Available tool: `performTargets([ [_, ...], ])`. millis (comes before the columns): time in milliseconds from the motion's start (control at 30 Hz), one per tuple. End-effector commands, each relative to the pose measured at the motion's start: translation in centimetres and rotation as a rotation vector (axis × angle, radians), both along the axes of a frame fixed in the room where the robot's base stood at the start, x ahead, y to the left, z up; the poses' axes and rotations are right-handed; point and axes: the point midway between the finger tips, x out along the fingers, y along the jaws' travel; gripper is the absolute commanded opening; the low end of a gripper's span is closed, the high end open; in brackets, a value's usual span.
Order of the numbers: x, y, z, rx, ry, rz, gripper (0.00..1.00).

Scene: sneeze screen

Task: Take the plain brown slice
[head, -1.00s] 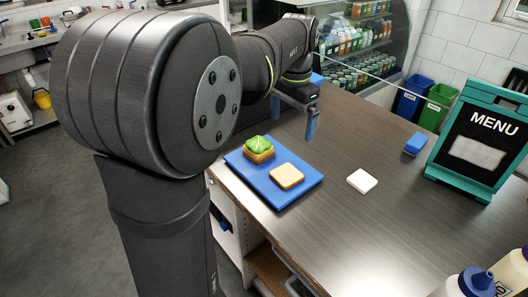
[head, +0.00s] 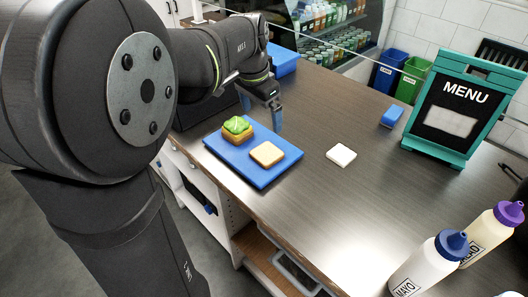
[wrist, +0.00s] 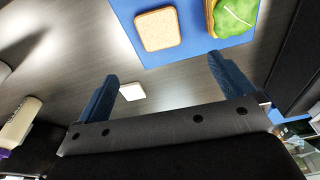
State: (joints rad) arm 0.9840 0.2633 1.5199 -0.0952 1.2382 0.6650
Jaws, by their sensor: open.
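The plain brown slice (head: 266,154) is a square of bread with a tan crust. It lies flat on a blue board (head: 240,168) on the counter, and it shows in the wrist view (wrist: 158,30) at the top. Beside it on the board is a stack (head: 237,129) of brown bread with green lettuce on top. My gripper (head: 262,110) is open and empty above the counter, behind the board in the head view. Its two blue fingers (wrist: 163,72) are spread wide in the wrist view, apart from the slice.
A small white square (head: 341,155) lies on the counter (head: 330,200) right of the board. A blue block (head: 391,115) and a menu stand (head: 461,110) stand further right. Squeeze bottles (head: 430,265) are at the front right. The counter's middle is mostly clear.

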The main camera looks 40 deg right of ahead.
Motion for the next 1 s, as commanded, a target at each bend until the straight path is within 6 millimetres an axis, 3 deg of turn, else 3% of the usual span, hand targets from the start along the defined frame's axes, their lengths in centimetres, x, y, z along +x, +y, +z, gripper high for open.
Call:
performTargets([
  [300, -0.1, -0.9, -6.8, 0.004, 0.002, 0.001, 0.98],
  [1000, -0.2, -1.8, -13.9, 0.002, -0.002, 0.001, 0.98],
])
